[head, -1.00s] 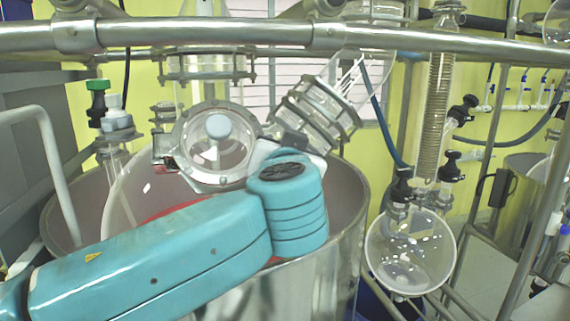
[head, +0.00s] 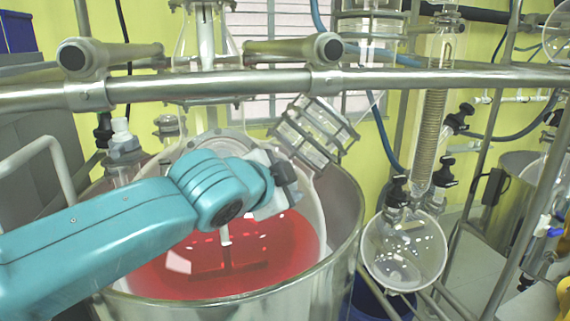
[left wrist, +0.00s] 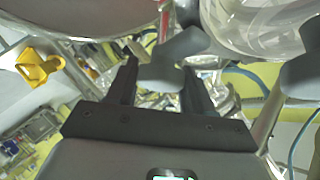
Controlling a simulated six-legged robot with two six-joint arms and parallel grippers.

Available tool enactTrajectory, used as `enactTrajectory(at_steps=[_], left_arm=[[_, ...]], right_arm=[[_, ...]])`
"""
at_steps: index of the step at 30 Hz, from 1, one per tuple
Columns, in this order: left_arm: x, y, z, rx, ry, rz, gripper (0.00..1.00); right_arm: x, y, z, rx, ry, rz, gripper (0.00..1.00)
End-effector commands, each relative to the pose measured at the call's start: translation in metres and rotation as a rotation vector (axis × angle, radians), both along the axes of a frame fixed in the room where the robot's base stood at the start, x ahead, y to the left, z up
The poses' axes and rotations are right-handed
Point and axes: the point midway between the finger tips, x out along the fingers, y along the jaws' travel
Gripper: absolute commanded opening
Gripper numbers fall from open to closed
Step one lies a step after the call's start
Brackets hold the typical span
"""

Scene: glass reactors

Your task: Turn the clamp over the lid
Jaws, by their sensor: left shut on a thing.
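My left gripper (head: 280,185) is over the mouth of the glass reactor (head: 305,235), which holds red liquid. In the left wrist view, my left gripper (left wrist: 160,88) is shut on a grey flat piece (left wrist: 160,72), which looks like the clamp's handle. Its grey upper part (left wrist: 182,46) rises towards a clear glass part (left wrist: 265,28). Another grey piece (left wrist: 302,75) stands to the right, apart from the fingers. In the head view, my arm covers most of the round port and its lid; only a rim (head: 228,138) shows above it. The clamp's full shape is hidden. My right gripper is not in view.
A steel rail (head: 230,85) crosses in front of the reactor's upper glass. A round flask (head: 405,250) hangs further right. A steel vessel (head: 340,250) surrounds the reactor.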

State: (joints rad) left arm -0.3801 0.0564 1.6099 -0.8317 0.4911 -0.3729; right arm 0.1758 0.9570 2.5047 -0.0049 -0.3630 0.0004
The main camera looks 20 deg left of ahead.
Motion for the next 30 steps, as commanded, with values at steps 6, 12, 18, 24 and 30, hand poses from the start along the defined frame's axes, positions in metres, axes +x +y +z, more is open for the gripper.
enactTrajectory(at_steps=[6,12,18,24,30], left_arm=[[0.0009,0.0016,0.004,0.078,0.039,-0.078,0.21],[0.0006,0.0008,0.0038,0.124,0.069,-0.125,0.21],[0.0003,-0.0001,0.0034,0.141,0.078,-0.147,0.21],[0.0002,-0.0003,0.0031,0.145,0.081,-0.15,0.21],[0.0002,-0.0004,0.0029,0.145,0.081,-0.15,0.54]], right_arm=[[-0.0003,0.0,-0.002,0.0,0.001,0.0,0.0],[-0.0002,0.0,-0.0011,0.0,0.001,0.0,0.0],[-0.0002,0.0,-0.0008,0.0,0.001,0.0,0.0],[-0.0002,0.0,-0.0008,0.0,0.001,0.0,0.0],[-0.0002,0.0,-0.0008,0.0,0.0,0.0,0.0]])
